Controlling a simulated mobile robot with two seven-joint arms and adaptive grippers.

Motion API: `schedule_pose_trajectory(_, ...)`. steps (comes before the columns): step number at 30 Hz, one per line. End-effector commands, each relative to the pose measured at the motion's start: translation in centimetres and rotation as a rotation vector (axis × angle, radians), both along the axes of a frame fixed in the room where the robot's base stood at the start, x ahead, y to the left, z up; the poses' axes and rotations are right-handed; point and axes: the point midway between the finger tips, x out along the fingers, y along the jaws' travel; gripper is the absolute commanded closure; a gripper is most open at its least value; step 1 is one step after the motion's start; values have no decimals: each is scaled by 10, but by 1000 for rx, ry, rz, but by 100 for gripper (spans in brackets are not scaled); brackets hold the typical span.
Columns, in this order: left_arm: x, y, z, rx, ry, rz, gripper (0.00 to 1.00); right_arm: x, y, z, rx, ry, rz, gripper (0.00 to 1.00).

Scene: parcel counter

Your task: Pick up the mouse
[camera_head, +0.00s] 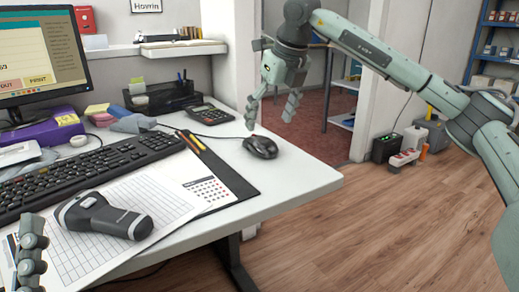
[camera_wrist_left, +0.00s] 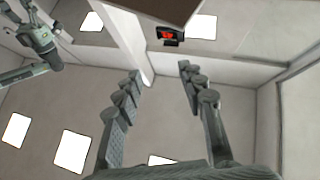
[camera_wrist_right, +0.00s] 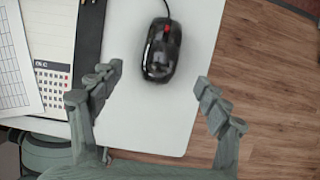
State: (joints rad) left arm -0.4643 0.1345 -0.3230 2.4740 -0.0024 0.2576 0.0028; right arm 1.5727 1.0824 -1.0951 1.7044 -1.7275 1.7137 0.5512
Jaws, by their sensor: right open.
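The black computer mouse (camera_head: 261,147) lies on the white desk (camera_head: 293,169) near its right end, with its cable running back to the left. My right gripper (camera_head: 271,111) is open and empty above the mouse. In the right wrist view the mouse (camera_wrist_right: 162,50) lies ahead of the open fingers (camera_wrist_right: 158,80), roughly centred between their lines and not touched. My left gripper shows partly at the lower left of the head view (camera_head: 30,255). In the left wrist view its fingers (camera_wrist_left: 158,80) are apart with nothing between them.
A barcode scanner (camera_head: 104,215) lies on a paper sheet left of the mouse, beside a black keyboard (camera_head: 88,172). A dark clipboard (camera_head: 222,170) lies close to the mouse. A calculator (camera_head: 208,114) sits behind it. The desk's right corner is clear.

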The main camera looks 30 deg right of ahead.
Motion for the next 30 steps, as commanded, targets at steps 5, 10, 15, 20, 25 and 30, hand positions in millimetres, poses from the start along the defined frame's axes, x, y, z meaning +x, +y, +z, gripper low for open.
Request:
schedule_pose_trajectory(5,-4,2,4,-14,-41,3,60,6,-10,-17,-1,3,-21,24)
schedule_pose_trajectory(10,-8,5,8,-28,-81,6,60,16,-6,-34,-2,3,-19,24)
schedule_pose_trajectory(15,-15,9,14,-48,-146,12,60,31,0,-55,-1,2,-19,24)
schedule_pose_trajectory(20,-20,12,18,-61,-184,14,60,36,-1,-69,-1,0,-19,24)
schedule_pose_trajectory(25,-21,12,19,-62,-190,15,60,37,0,-70,-1,0,-19,24)
schedule_pose_trajectory(30,-21,12,19,-62,-189,15,60,37,0,-70,-1,0,-19,35)
